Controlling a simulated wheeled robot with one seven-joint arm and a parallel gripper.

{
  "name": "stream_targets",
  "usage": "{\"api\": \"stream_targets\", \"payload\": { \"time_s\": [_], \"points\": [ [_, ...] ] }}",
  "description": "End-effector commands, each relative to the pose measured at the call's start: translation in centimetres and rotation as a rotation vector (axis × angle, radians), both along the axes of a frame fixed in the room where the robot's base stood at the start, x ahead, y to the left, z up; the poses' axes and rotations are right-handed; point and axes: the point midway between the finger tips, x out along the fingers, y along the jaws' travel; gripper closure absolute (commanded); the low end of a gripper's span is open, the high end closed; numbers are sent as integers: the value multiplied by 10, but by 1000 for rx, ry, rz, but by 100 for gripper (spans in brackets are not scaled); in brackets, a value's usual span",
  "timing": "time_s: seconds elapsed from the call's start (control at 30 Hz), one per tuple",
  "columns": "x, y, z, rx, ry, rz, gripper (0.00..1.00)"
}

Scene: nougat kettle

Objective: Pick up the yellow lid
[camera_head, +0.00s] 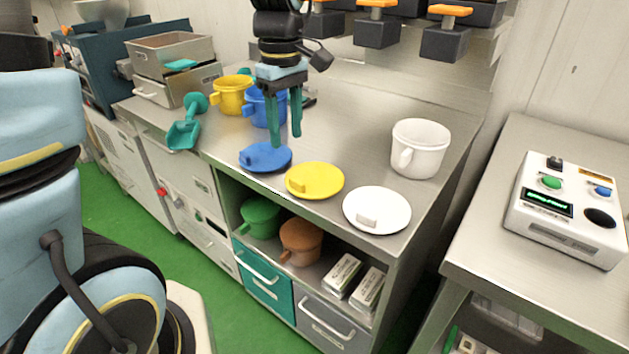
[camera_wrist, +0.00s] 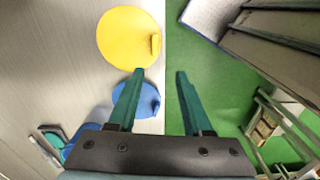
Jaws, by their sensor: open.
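The yellow lid (camera_head: 315,181) is a flat round disc with a small block handle near its left edge. It lies on the steel counter near the front edge, between the blue lid (camera_head: 266,158) and the white lid (camera_head: 377,211). My gripper (camera_head: 286,142) is open and empty, pointing down above the counter near the blue lid, left of and behind the yellow lid. In the wrist view the yellow lid (camera_wrist: 128,38) shows whole, ahead of the open fingers (camera_wrist: 163,102). The blue lid (camera_wrist: 134,100) shows there partly hidden by one finger.
A yellow pot (camera_head: 232,95) and a blue pot (camera_head: 258,108) stand behind my gripper. A white pot (camera_head: 420,147) stands at the right. A teal scoop (camera_head: 186,133) lies at the left. The shelf below holds a green pot (camera_head: 260,217) and a brown pot (camera_head: 301,241).

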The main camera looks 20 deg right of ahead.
Motion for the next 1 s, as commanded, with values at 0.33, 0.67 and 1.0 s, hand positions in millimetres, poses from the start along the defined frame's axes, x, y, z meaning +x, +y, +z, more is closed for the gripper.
{"api": "stream_targets", "payload": {
  "time_s": [0.33,0.67,1.0],
  "points": [
    [-3,-5,-46,5,6,14,50],
    [-3,-10,-72,6,6,12,50],
    [-3,-13,-106,3,3,13,50]
  ]
}}
